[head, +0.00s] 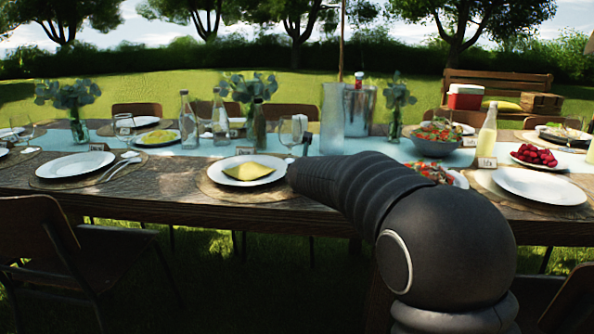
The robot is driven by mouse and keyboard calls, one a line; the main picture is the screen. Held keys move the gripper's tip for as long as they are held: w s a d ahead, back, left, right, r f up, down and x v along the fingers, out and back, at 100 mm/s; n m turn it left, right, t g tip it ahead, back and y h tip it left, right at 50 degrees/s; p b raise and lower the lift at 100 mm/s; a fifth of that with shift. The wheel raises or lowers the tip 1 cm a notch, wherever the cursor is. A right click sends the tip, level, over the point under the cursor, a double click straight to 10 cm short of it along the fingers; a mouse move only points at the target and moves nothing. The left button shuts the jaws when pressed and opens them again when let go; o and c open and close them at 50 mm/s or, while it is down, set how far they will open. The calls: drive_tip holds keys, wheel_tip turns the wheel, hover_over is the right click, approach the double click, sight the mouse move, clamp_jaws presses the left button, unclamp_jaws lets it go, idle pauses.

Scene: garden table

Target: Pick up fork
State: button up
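No fork can be made out for certain. Silver cutlery (121,168) lies on the round placemat to the right of the left white plate (75,165); I cannot tell which pieces it holds. My dark arm reaches from the lower right over the table's front edge, close to the right side of a white plate (223,175) with a yellow napkin (248,171). My gripper is hidden beyond the arm, so its fingers and anything between them do not show. The arm also covers the table area right of the napkin plate.
The wooden table (160,208) is crowded. An empty plate (540,186) lies at right. A chair (45,240) stands at front left.

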drive_tip(key=shift+w+f, duration=0.15)
drive_tip(key=shift+w, duration=0.15)
drive_tip(key=shift+f, duration=0.1)
clamp_jaws()
drive_tip(key=shift+a, duration=0.1)
